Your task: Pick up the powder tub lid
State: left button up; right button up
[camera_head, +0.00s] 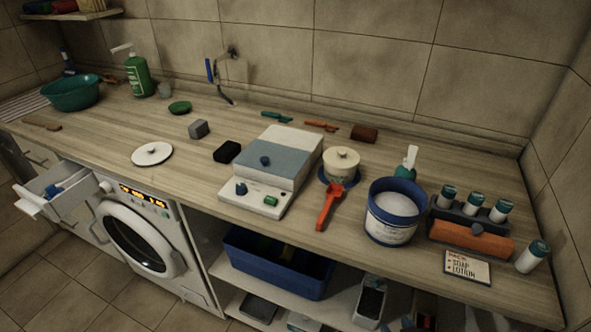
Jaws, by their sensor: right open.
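The powder tub lid is a round white disc with a small dark knob (152,153). It lies flat on the wooden counter, left of the white scale. The blue powder tub (394,228) stands open at the right, filled with white powder. My left gripper is not in view.
The white scale (266,180), a black block (227,151) and a grey block (199,129) stand near the lid. A red scoop (329,205) lies before a cream pot (341,163). An open drawer (45,193) juts out at left.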

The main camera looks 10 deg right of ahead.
aim_at(154, 153)
jog(key=j+z, duration=0.15)
jog(key=z, duration=0.3)
jog(key=j+z, duration=0.2)
jog(key=z, duration=0.3)
jog(key=j+z, duration=0.2)
jog(key=z, duration=0.25)
jog(key=j+z, duration=0.3)
jog(key=k+j+z, duration=0.25)
jog(key=j, duration=0.2)
jog(key=k+j+z, duration=0.15)
jog(key=j, duration=0.25)
jog(key=k+j+z, duration=0.15)
jog(key=j, duration=0.25)
jog(key=k+j, duration=0.2)
jog(key=j, duration=0.2)
jog(key=k+j+z, duration=0.1)
jog(key=j, duration=0.3)
jog(key=k, duration=0.1)
